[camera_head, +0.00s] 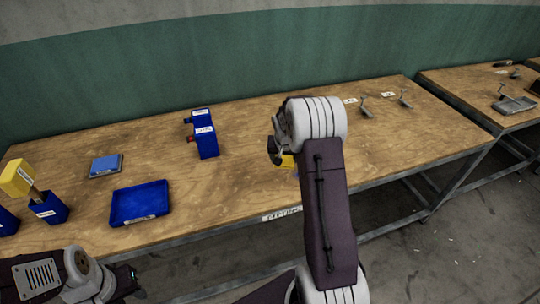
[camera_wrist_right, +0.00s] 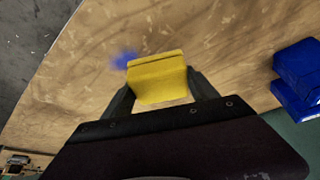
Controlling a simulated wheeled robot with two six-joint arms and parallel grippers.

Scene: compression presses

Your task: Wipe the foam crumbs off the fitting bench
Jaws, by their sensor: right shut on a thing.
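The fitting bench (camera_head: 235,185) is a long wooden table with a label on its front edge. My right gripper (camera_head: 281,158) is over its front middle part, partly hidden behind my own wrist. A blurred blue smudge (camera_wrist_right: 124,60) lies on the wood just beyond the block. I cannot make out separate crumbs.
Two blue boxes (camera_head: 206,142) stand at the back middle. A blue tray (camera_head: 140,203), a blue-topped flat pad (camera_head: 105,165) and a yellow-headed tool (camera_head: 16,178) in a blue holder (camera_head: 48,209) are at the left. Small metal pieces (camera_head: 366,108) lie at the right. A second bench (camera_head: 480,90) stands beyond.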

